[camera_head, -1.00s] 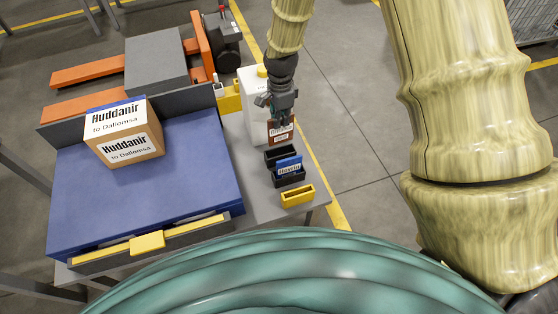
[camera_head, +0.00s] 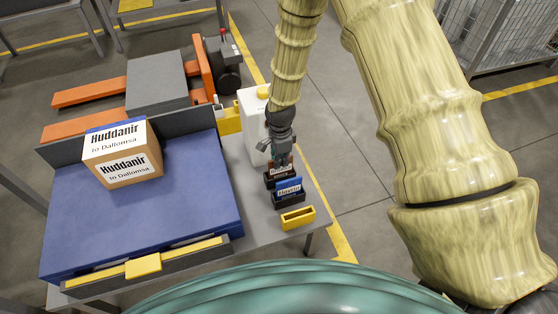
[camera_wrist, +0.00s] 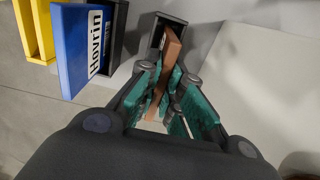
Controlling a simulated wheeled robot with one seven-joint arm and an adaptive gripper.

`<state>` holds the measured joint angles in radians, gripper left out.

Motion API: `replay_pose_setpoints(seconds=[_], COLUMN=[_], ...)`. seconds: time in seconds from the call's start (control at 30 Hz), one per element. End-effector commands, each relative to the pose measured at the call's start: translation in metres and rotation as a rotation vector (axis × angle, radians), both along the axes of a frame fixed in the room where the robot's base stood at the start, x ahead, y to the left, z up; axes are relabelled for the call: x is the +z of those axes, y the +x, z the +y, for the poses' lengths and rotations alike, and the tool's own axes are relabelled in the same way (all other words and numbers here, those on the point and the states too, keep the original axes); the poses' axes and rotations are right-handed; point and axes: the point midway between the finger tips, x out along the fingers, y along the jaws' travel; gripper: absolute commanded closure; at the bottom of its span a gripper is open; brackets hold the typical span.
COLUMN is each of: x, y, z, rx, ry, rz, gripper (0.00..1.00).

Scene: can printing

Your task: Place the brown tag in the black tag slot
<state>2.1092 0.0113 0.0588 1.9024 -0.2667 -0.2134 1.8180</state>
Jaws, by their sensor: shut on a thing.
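My gripper (camera_head: 281,160) is shut on the brown tag (camera_wrist: 168,52), which stands between the green finger pads in the wrist view. In the head view the tag is mostly hidden by the fingers. The far black tag slot (camera_head: 271,181) is directly under the gripper; it also shows in the wrist view (camera_wrist: 159,22). The tag's far end overlaps the slot's opening there. I cannot tell how deep it sits. A blue tag (camera_head: 289,186) stands in the nearer black slot (camera_head: 289,202), close beside.
An empty yellow slot (camera_head: 298,217) stands nearest on the grey table. A white canister (camera_head: 252,125) with a yellow cap is just left of the gripper. A cardboard box (camera_head: 122,165) rests on the blue surface (camera_head: 80,215) at left.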

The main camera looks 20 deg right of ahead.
Motion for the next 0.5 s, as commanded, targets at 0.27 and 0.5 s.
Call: replay_pose_setpoints(seconds=[0.27,0.5], x=[-0.0012,-0.0036], y=[0.0007,0.0006], z=[0.0000,-0.0001], rx=[0.000,0.000], ry=[0.000,0.000], rz=[-0.001,-0.001], gripper=[1.00,0.72])
